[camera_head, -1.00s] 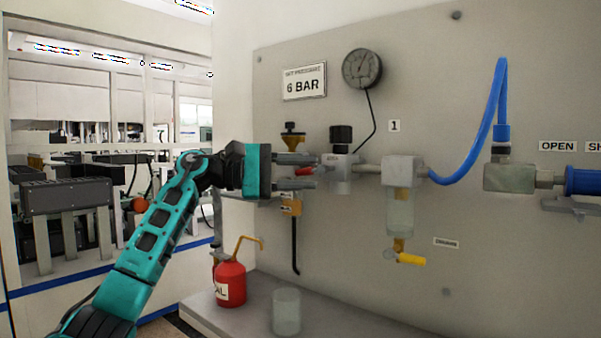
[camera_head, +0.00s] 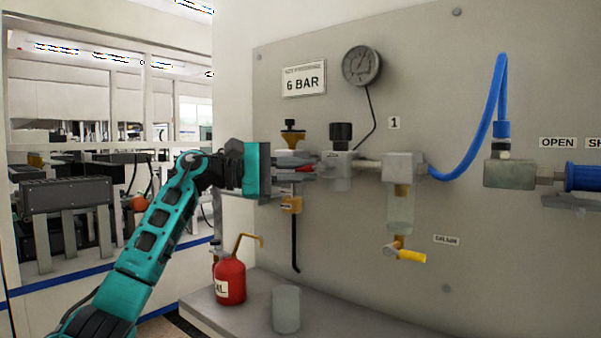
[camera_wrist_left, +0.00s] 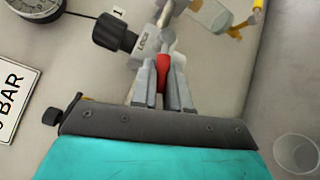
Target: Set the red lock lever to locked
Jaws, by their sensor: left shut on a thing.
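The red lock lever (camera_wrist_left: 163,73) sits between the two grey fingers of my left gripper (camera_wrist_left: 163,92) in the left wrist view, and the fingers are shut on it. In the head view my left gripper (camera_head: 296,166) reaches in from the left beside the black-knobbed regulator (camera_head: 341,160), and only a little of the red lever (camera_head: 303,169) shows between the fingers. The lever's exact setting is hidden by the fingers. My right gripper is not in view.
A gauge (camera_head: 362,66) and a 6 BAR sign (camera_head: 304,78) are above. A filter bowl (camera_head: 401,210) with a yellow drain handle (camera_head: 411,256) hangs to the right. A red oil can (camera_head: 230,281) and a clear beaker (camera_head: 286,309) stand on the shelf (camera_head: 350,318) below.

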